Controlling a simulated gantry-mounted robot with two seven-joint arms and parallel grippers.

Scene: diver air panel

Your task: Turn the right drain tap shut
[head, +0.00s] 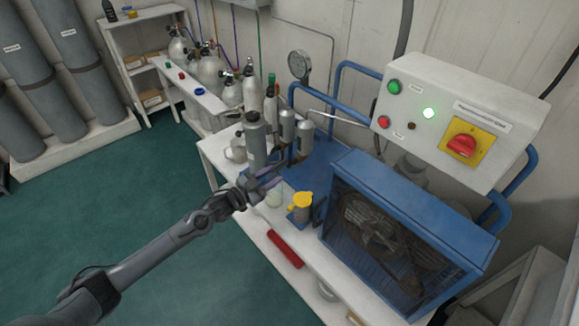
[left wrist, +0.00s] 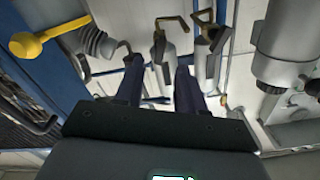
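Two slim grey filter columns (head: 287,125) (head: 305,136) stand at the back of the blue compressor base, behind a larger grey cylinder (head: 255,143). Their drain taps are too small to make out in the head view. In the left wrist view two grey fittings with bent brass-coloured levers show; the left one (left wrist: 172,22) is ahead of my fingers and the other (left wrist: 203,17) is to its right. I cannot tell for certain which is the right drain tap. My left gripper (head: 268,180) is in front of the columns. Its two dark fingers (left wrist: 160,82) are apart, with no clear grip on anything. My right gripper is out of view.
A yellow-capped part (head: 302,202) and a blue caged compressor (head: 400,235) stand right of my left gripper. A red cylinder (head: 285,248) lies on the white bench. A control box (head: 455,120) hangs above.

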